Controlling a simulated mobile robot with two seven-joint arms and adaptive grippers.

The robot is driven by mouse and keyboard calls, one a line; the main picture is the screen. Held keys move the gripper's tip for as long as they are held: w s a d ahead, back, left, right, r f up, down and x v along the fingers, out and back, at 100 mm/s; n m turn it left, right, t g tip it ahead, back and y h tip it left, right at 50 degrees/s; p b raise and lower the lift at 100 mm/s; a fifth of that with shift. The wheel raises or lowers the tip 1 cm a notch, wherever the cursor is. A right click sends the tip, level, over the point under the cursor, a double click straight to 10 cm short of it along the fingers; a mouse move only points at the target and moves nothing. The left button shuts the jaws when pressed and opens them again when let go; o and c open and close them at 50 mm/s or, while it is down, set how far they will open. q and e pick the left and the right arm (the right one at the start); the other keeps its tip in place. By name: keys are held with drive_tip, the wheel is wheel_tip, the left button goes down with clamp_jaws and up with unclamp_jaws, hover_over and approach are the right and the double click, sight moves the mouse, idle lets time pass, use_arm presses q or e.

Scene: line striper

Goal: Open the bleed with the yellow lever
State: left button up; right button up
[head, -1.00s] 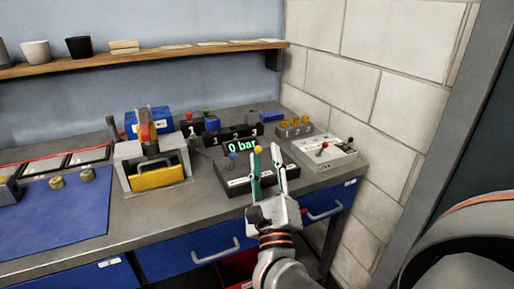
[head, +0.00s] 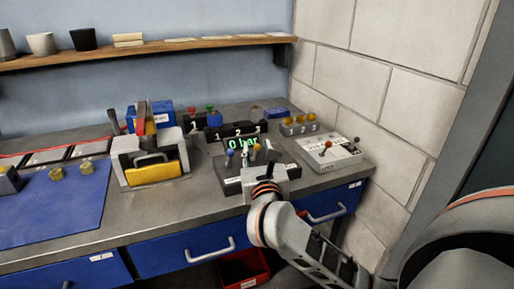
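A dark box (head: 232,187) on the bench carries a lever with a blue ball (head: 229,154) and a lever with a yellow ball (head: 257,148). A display (head: 243,143) behind it reads "0 bar". My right gripper (head: 258,155) is at this box, pointing away from me. Its fingers look apart, one on each side of the yellow ball. The gripper body hides the lower part of the yellow lever, and I cannot tell whether a finger touches it. My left gripper is not in view.
A light box with a red-knobbed lever (head: 327,147) stands to the right, near the block wall (head: 400,90). A press with a yellow part (head: 156,172) stands to the left. Numbered blocks and yellow knobs (head: 300,120) are behind. A blue mat (head: 50,210) lies far left.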

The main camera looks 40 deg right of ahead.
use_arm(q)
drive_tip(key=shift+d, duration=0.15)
use_arm(e)
drive_tip(key=shift+x, duration=0.75)
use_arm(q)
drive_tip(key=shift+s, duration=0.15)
use_arm(e)
clamp_jaws()
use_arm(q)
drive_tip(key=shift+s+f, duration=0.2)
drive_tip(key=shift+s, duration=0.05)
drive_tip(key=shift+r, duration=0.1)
